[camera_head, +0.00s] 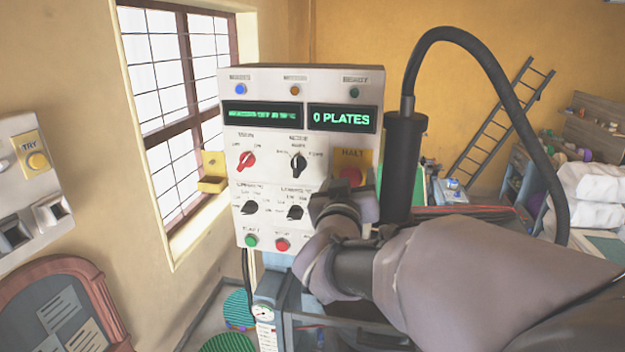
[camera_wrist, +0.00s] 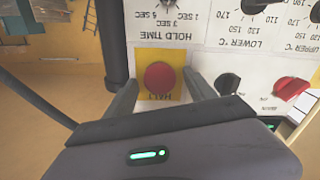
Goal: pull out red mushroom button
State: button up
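The red mushroom button (camera_head: 351,174) sits on a yellow plate (camera_head: 349,156) marked HALT, at the right side of the control panel in the head view. My gripper (camera_head: 345,198) is just in front of it and hides its lower part. In the wrist view the panel appears upside down, and the whole red button (camera_wrist: 160,77) shows on its yellow plate. My gripper (camera_wrist: 161,84) is open there, with one finger to each side of the button. I see gaps between fingers and button; I cannot tell how far the tips are from the panel.
The control panel (camera_head: 270,140) also carries a red knob (camera_head: 246,160), black knobs, and green (camera_head: 251,241) and red (camera_head: 282,244) buttons. Its display (camera_head: 341,118) reads 0 PLATES. A thick black post (camera_head: 403,165) with a curved hose stands close to the button's right.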

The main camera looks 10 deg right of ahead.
grip_shut()
jog(key=shift+s, duration=0.1)
jog(key=shift+b+v, duration=0.35)
jog(key=shift+v, duration=0.4)
jog(key=shift+o, duration=0.2)
grip_release()
jog(key=shift+s, duration=0.1)
jog(key=shift+a, duration=0.1)
jog(key=v, duration=1.7)
jog(key=shift+s+b, duration=0.2)
jog(key=shift+b, duration=0.25)
